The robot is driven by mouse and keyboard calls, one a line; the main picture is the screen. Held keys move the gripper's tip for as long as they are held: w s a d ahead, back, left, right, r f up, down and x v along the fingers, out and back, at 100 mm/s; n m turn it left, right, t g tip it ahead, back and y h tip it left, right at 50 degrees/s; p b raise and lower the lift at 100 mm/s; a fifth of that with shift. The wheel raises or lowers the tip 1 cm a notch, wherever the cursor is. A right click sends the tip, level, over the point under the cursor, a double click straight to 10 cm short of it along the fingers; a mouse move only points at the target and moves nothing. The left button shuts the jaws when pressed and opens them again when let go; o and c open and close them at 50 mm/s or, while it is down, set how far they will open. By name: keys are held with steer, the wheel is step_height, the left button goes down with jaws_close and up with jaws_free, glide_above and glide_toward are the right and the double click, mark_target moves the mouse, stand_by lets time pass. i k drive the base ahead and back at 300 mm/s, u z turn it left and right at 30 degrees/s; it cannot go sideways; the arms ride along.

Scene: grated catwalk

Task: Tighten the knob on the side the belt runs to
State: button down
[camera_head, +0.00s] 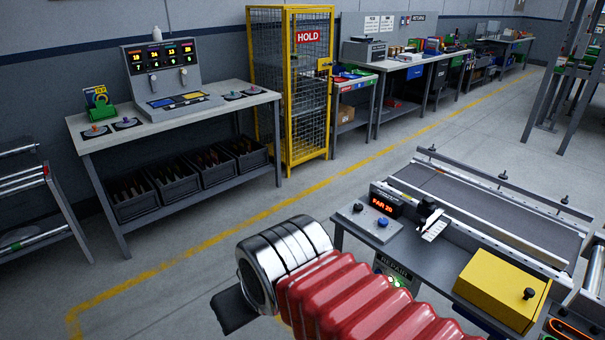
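A small belt conveyor with a dark belt (470,196) and metal side rails stands on a dark bench at the right. A large black knob (427,207) sits at its near left corner, beside a white tag (435,227). Smaller black knobs (503,176) stand along the far rail. Another black knob (529,293) is on a yellow box (503,285) in front of the belt. I cannot tell which way the belt runs. My arm's red bellows and silver wrist rise from the bottom middle; a dark part of my gripper (234,309) shows below the wrist. Its fingertips are hidden.
A display reading "PAR 20" (386,200) and a grey panel with a blue button (383,222) sit at the bench's left end. A workbench (180,115) with bins below and a yellow "HOLD" cage (292,90) stand behind. Open floor lies between.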

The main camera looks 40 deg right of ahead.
mark_target(383, 222)
steer(key=z, duration=1.8)
steer(key=i, duration=1.2)
steer(key=u, duration=0.45)
